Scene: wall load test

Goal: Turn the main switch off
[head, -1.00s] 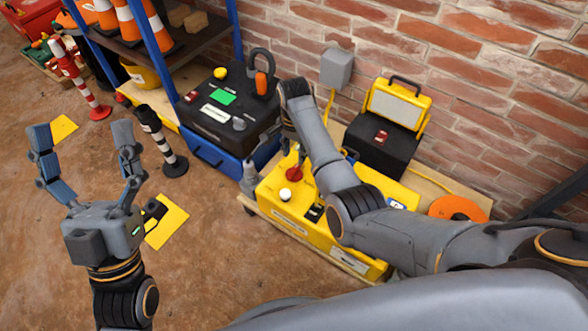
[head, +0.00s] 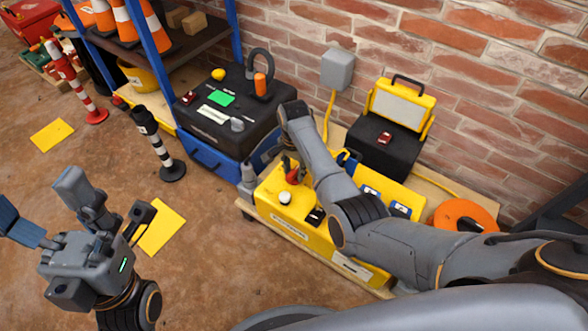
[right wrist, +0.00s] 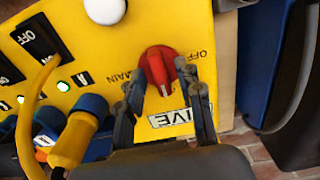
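The main switch is a red rotary knob (right wrist: 158,66) on the yellow box (head: 268,207). In the right wrist view, the "MAIN" and "OFF" lettering lies on either side of it, upside down, and a white mark shows at its lower end. My right gripper (right wrist: 161,78) has its fingers on either side of the knob, partly closed. Some yellow shows between the knob and the right-hand finger, so I see no firm grip. In the head view, the arm partly covers this spot. My left gripper (head: 40,205) is open and empty at the lower left, over the floor.
The yellow box also carries a white button (head: 285,197), a black rocker switch (head: 316,215) and blue plugs with a yellow cable (right wrist: 75,140). A black case (head: 225,125) with a padlock stands behind left. An orange reel (head: 465,216) lies to the right.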

